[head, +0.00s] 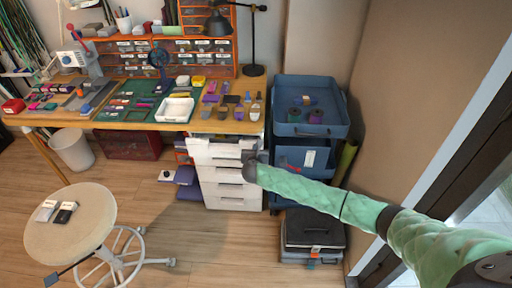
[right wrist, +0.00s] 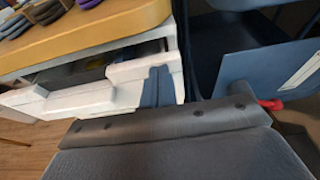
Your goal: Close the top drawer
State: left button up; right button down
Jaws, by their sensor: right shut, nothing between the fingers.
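The white drawer unit (head: 231,189) stands under the right end of the workbench. Its top drawer (head: 212,151) sticks out past the drawers below. In the right wrist view the top drawer's white front (right wrist: 85,100) shows, with a dark gap and some contents visible between it and the tabletop, so it is partly open. My right gripper (head: 249,157) is shut and empty at the right end of the drawer front. In the right wrist view its fingertips (right wrist: 159,75) overlap that end; I cannot tell whether they touch it. My left gripper is not in view.
A blue cart (head: 310,130) stands close to the right of the drawers, with a black case (head: 314,230) on the floor before it. The wooden tabletop (right wrist: 100,35) overhangs the drawer. A round stool (head: 85,235) stands at front left. Floor before the drawers is clear.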

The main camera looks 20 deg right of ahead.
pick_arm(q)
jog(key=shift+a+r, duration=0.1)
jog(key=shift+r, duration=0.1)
pick_arm(e)
jog(key=shift+w+d, duration=0.1)
jog(key=shift+w, duration=0.1)
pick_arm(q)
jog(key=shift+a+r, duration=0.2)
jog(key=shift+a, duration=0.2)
pick_arm(e)
jog(key=shift+w+d, duration=0.2)
jog(key=shift+w, duration=0.45)
jog(key=shift+w+d, duration=0.2)
jog(key=shift+w, duration=0.4)
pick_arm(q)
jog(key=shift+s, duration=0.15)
pick_arm(e)
jog(key=shift+s, duration=0.1)
